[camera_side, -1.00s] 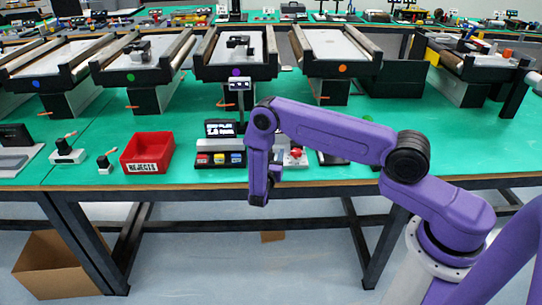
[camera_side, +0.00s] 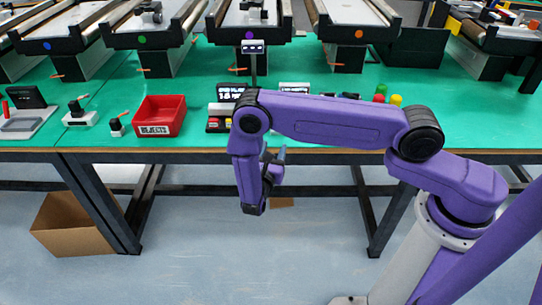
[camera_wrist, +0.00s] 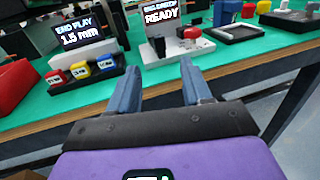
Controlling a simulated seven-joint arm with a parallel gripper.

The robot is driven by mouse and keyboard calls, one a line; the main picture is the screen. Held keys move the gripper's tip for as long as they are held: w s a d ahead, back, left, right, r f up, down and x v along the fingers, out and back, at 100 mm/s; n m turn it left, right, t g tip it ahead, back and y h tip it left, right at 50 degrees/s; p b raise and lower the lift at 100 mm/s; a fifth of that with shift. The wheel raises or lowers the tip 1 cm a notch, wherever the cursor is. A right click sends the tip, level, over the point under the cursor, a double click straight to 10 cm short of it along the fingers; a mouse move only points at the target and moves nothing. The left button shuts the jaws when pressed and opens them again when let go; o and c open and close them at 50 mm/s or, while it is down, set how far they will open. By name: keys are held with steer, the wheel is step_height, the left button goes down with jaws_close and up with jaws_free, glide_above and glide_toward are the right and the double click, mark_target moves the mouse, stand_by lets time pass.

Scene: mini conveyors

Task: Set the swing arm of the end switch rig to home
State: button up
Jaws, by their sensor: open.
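The end switch rig (camera_wrist: 178,44) stands on the green bench in the wrist view, ahead of my gripper (camera_wrist: 158,84). Its screen (camera_wrist: 160,14) reads READY. A white base, a red knob (camera_wrist: 192,32) and a dark part show below the screen. I cannot tell the swing arm's position. In the side view the top of the rig's screen (camera_side: 294,88) shows, and my arm hides the rest. My gripper (camera_side: 275,156) is open and empty, in front of the bench edge, apart from the rig, with its fingers toward the bench.
A console (camera_wrist: 80,42) reading 1.5 mm, with red, blue and yellow buttons, stands left of the rig. A red REJECTS bin (camera_side: 160,125) is farther left. Red, yellow and green pieces (camera_side: 386,96) stand to the right. Conveyors (camera_side: 250,30) line the back.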

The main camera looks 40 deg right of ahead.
steer(key=shift+v, duration=1.25)
steer(key=s+d+r+m+g+y, duration=0.1)
steer(key=s+r+m+g+y, duration=0.1)
steer(key=s+r+m+g, duration=0.3)
steer(key=s+r+m+g+y, duration=0.1)
steer(key=s+r+m+y, duration=0.15)
steer(key=r, duration=0.45)
steer(key=s+r+m+g+y, duration=0.1)
steer(key=s+r+y, duration=0.3)
steer(key=s, duration=0.7)
steer(key=s+r+m+g+y, duration=0.2)
steer(key=s+y, duration=0.5)
steer(key=s, duration=0.4)
step_height(320, 180, up, 3)
steer(key=shift+d+f+m, duration=0.2)
steer(key=shift+d+m, duration=0.05)
steer(key=shift+m, duration=0.3)
